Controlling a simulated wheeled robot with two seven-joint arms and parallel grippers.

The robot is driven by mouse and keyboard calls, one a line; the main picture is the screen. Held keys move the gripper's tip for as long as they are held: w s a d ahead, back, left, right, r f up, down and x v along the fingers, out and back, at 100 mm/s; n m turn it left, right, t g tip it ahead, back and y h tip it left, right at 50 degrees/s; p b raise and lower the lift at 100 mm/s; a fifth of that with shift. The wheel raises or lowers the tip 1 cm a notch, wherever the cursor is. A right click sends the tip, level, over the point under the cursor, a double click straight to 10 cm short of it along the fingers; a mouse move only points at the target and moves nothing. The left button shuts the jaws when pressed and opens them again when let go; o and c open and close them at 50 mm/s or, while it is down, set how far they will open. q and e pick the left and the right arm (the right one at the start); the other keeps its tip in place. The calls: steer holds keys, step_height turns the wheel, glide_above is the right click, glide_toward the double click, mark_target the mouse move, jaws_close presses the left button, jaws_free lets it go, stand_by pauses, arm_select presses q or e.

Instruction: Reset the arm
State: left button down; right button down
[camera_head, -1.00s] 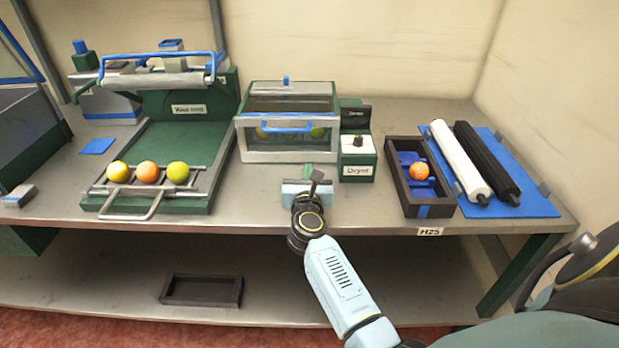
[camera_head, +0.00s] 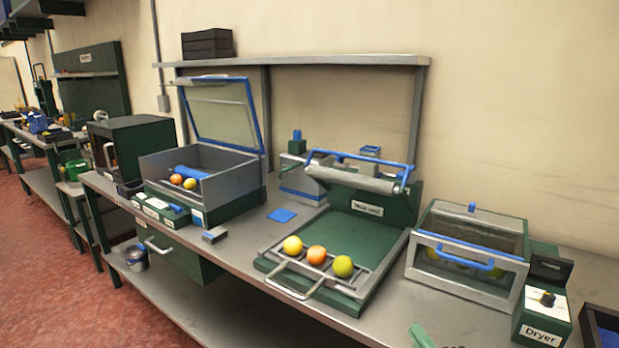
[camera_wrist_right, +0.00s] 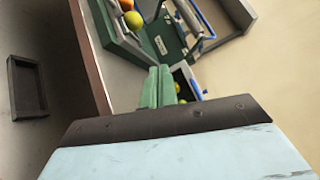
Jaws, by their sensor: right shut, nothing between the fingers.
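My right gripper (camera_head: 420,337) shows only as a green fingertip at the bottom edge of the head view, in front of the clear-lidded dryer box (camera_head: 462,288). In the right wrist view its two green fingers (camera_wrist_right: 158,86) are together with nothing between them. The rest of my right arm is outside the head view. My left gripper is not in view. Three fruits, a yellow one (camera_head: 293,246), an orange one (camera_head: 317,255) and a yellow-green one (camera_head: 343,266), sit in a row on the rack of the green wax station (camera_head: 372,262).
An open-lidded grey bin (camera_head: 225,190) with fruit inside stands left of the wax station. The dryer control box (camera_head: 541,325) is at the right. The bench front is narrow.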

steer(key=s+a+f+n+g+y, duration=0.1)
steer(key=s+a+f+n+g, duration=0.1)
steer(key=s+f+n+g, duration=0.45)
steer(key=s+a+f+n+g+y, duration=0.1)
steer(key=s+a+f+n+g, duration=0.2)
steer(key=s+n, duration=0.5)
steer(key=s+d+f+n+g+h, duration=0.3)
steer(key=s+d+n+g+h, duration=0.3)
steer(key=s, duration=0.6)
step_height(320, 180, down, 23)
steer(key=d+n, duration=0.1)
steer(key=d, duration=0.1)
steer(key=s+d+f+g, duration=0.1)
steer(key=s+d+f, duration=0.2)
steer(key=s+f, duration=0.5)
steer(key=s+d+f+g, duration=0.1)
steer(key=s+d+f, duration=0.2)
steer(key=s+f, duration=0.5)
steer(key=shift+s+f+n, duration=0.15)
steer(key=shift+s+n, duration=0.2)
steer(key=shift+s, duration=0.55)
